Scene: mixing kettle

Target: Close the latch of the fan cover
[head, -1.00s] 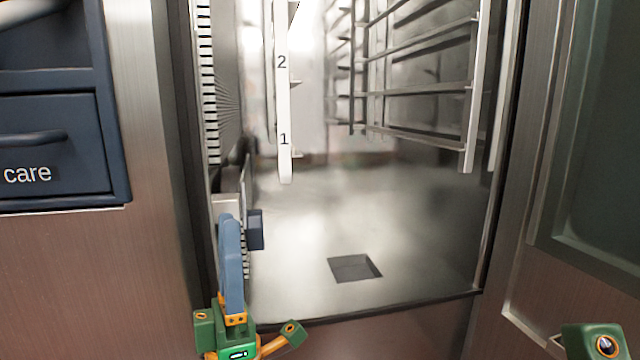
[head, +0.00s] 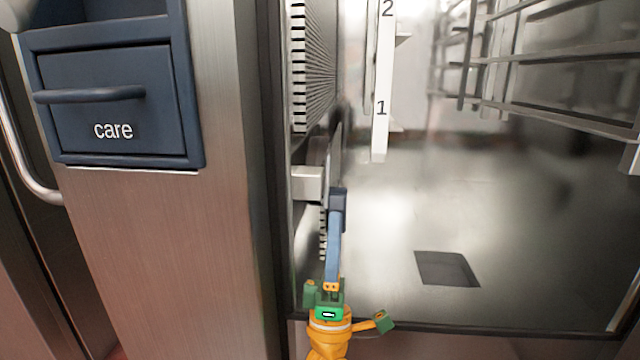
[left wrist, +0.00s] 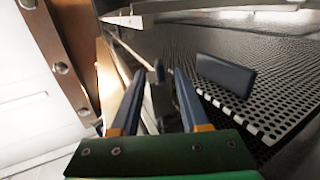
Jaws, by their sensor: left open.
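My left gripper (head: 334,218) reaches up and forward along the left inner wall of the open oven chamber. Its blue fingers are apart in the left wrist view (left wrist: 158,78), with nothing held between the tips. A dark blue block (head: 338,200), seemingly a handle or latch part, shows at the fingertips in the head view. In the left wrist view the block (left wrist: 225,75) is outside the fingers, to the right. A small dark-tipped rod (left wrist: 160,72) shows between the tips, farther off. The perforated fan cover (left wrist: 270,100) lies right of the fingers. The latch's state is unclear. My right gripper is out of view.
Racks (head: 560,60) hang on the chamber's right side. A white numbered post (head: 382,90) stands behind the gripper. The steel door frame (head: 225,200) and a navy "care" drawer (head: 115,110) are at left. The chamber floor (head: 520,240) is clear, with a square recess.

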